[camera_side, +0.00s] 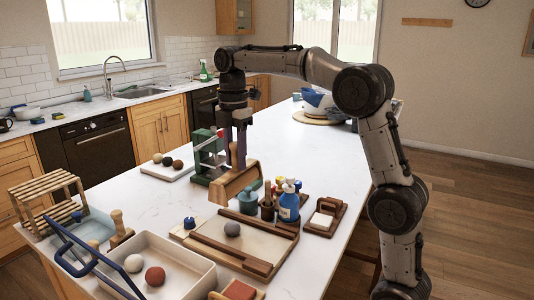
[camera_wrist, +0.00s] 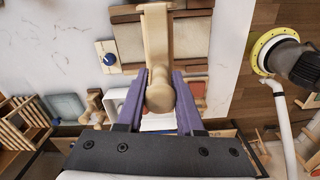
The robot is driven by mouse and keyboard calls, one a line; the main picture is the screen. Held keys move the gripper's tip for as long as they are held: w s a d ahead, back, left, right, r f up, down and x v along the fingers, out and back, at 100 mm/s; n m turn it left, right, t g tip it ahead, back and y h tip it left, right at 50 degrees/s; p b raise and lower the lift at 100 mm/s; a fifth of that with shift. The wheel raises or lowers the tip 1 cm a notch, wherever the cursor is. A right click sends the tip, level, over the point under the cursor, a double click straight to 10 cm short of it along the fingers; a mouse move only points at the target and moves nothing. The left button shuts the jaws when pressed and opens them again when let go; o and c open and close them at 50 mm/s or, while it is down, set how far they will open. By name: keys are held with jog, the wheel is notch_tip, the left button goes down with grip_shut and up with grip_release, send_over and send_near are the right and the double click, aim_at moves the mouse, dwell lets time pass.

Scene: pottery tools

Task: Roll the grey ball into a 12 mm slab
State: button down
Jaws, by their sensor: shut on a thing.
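The grey ball (camera_side: 232,229) sits on a pale board with wooden rails (camera_side: 205,243) on the counter. The board also shows in the wrist view (camera_wrist: 195,40), partly covered by a wooden tool. My gripper (camera_side: 238,150) is shut on the handle of this wooden tool (camera_side: 232,184), which has a wide block-like lower part. The tool is upright and looks to be above the far end of the board, behind the ball; any contact cannot be told. In the wrist view the purple fingers grip the tool's knobbed handle (camera_wrist: 160,93). The ball is not visible there.
A white tray (camera_side: 185,283) with two balls and a blue-handled tool stands front left. A blue bottle (camera_side: 289,207), jars and a small wooden tray (camera_side: 325,216) crowd the board's right. A green device (camera_side: 205,150) stands behind. The far counter has free room.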

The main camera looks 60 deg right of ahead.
jog(key=w+f, duration=0.2)
jog(key=shift+f, duration=0.35)
notch_tip(320, 180, down, 7)
jog(key=shift+w+r, duration=0.15)
jog(key=shift+r, duration=0.05)
jog(key=shift+a+f, duration=0.1)
jog(key=shift+f, duration=0.85)
dwell(0.5)
jog(key=shift+w+f, duration=0.15)
jog(key=shift+w, duration=0.05)
